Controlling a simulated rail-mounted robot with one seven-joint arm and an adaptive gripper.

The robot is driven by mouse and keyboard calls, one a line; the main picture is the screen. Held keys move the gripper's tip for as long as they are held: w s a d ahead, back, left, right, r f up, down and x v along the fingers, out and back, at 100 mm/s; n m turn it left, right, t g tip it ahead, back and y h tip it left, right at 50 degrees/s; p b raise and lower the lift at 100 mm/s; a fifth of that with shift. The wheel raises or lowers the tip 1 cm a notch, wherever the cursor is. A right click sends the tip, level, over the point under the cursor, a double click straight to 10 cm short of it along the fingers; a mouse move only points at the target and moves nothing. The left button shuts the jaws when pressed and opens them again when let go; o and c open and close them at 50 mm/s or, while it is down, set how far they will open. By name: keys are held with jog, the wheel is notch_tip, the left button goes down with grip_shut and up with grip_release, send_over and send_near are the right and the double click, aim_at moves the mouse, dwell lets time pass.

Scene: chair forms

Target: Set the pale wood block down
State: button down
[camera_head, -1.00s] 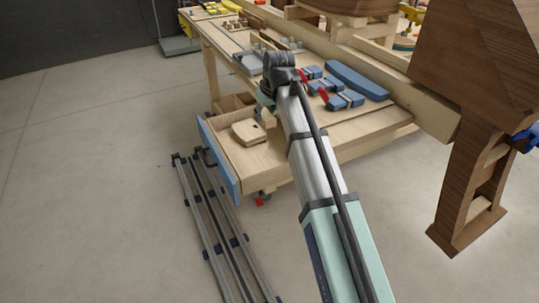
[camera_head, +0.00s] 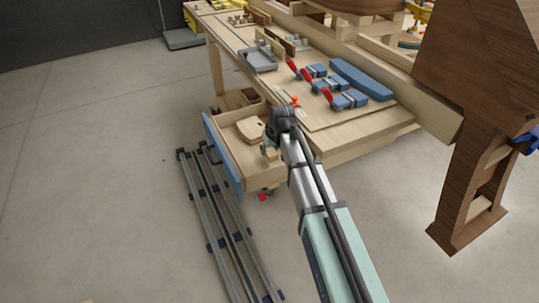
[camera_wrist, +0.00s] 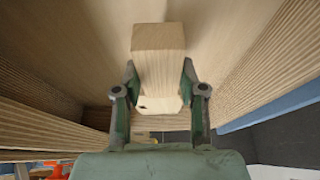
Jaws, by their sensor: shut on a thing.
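The pale wood block (camera_wrist: 158,65) is gripped between the two green fingers of my gripper (camera_wrist: 158,85) in the wrist view. Its far end points to the wooden surface of the drawer; I cannot tell whether it touches. In the head view my gripper (camera_head: 269,148) is low over the right part of an open wooden drawer, and my wrist mostly hides the block. The drawer has a blue front (camera_head: 221,155). A flat pale wooden piece with a small hole (camera_head: 249,131) lies in the drawer, left of my gripper.
The workbench top (camera_head: 325,116) is above and behind the drawer. It bears blue clamps with red handles (camera_head: 328,97), a long blue block (camera_head: 362,79) and a grey tray (camera_head: 258,61). Metal rails (camera_head: 220,225) lie on the floor at left. A dark wooden form (camera_head: 470,130) stands at right.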

aim_at(270, 155)
jog(key=shift+f+p, duration=0.35)
jog(key=shift+f, duration=1.5)
jog(key=shift+f, duration=0.2)
jog(key=c, duration=0.7)
grip_release()
jog(key=shift+o, duration=0.2)
jog(key=shift+r, duration=0.1)
jog(key=b+v, duration=0.2)
jog(key=v, duration=1)
jog(key=shift+r, duration=0.1)
